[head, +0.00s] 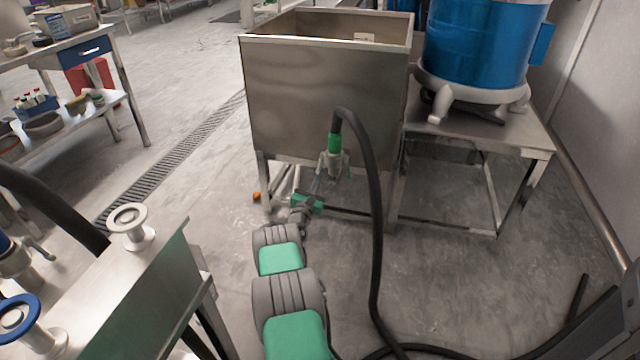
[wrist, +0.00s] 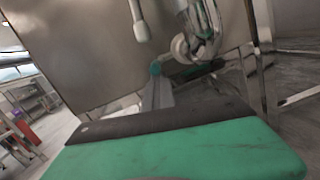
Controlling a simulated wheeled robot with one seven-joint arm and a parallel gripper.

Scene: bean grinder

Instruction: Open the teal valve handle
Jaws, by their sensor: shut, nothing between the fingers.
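The valve (head: 331,163) sits at the lower front of the steel bin, under the green hose connector (head: 334,143). Pale grey-green levers hang beside its body; I cannot tell for sure which is the teal handle. In the wrist view a pale lever (wrist: 140,24) with a rounded end hangs left of the shiny curved pipe (wrist: 198,38). My gripper (head: 318,180) is shut and empty, just below and in front of the valve. In the wrist view its narrow grey fingers (wrist: 158,90) end by a small teal piece (wrist: 155,68); contact is unclear.
The steel bin (head: 320,95) stands on legs behind the valve. A black hose (head: 375,220) loops down right of my arm to the floor. A blue drum (head: 475,45) stands on a steel table at right. A steel unit (head: 130,290) is at near left. Floor between is open.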

